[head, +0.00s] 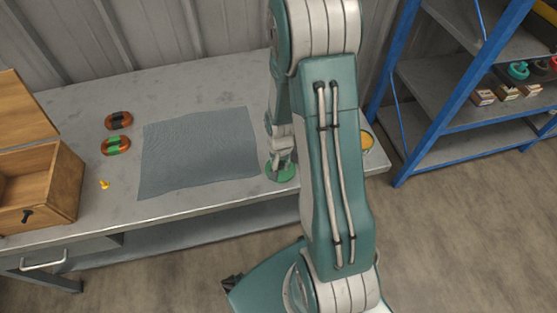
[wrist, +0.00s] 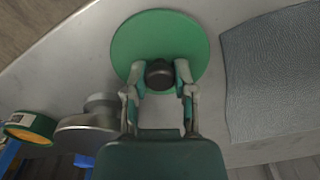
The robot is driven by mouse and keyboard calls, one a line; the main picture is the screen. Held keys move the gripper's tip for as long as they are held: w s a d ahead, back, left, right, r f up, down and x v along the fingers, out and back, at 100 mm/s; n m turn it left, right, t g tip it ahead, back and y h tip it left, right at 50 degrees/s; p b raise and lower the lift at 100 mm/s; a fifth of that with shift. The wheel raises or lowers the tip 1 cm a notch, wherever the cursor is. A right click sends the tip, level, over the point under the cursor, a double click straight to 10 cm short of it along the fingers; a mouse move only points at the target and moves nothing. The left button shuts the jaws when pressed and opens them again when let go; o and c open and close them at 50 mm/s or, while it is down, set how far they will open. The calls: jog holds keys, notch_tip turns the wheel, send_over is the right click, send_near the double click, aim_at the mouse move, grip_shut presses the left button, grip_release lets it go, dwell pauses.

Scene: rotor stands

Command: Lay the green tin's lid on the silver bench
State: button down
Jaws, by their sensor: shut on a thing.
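The green lid (wrist: 135,42) is a round disc with a dark knob (wrist: 159,76) in its middle. My gripper (wrist: 160,72) is shut on the knob, one finger on each side. In the head view the lid (head: 280,176) shows under my gripper (head: 282,158), over the front part of the silver bench (head: 215,196), right of the grey mat. Whether it touches the bench or hangs just above it, I cannot tell. The open green tin (wrist: 30,126), with orange contents, stands at the left in the wrist view; in the head view it is partly behind my arm (head: 367,142).
The grey mat (head: 198,150) lies flat left of the lid. Two coils (head: 116,146), a small yellow piece (head: 104,184) and an open wooden box (head: 40,185) are at the left. A blue shelf rack (head: 430,90) stands right.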

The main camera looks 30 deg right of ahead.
jog(key=shift+d+f, duration=0.15)
jog(key=shift+c, duration=2.2)
grip_release()
notch_tip(320, 180, up, 12)
notch_tip(320, 180, up, 13)
jog(key=n+t, duration=0.3)
jog(key=n, duration=0.1)
send_over(281, 164)
jog(key=s+a, duration=0.3)
jog(key=a, duration=0.3)
jog(key=s+a+r+n+t, duration=0.2)
jog(key=s+a+r+n, duration=0.1)
jog(key=s+r, duration=0.5)
jog(key=shift+s+a+r+n+t, duration=0.15)
jog(key=shift+s+a+n+t, duration=0.2)
jog(key=shift+s+a, duration=0.5)
jog(key=shift+w, duration=0.1)
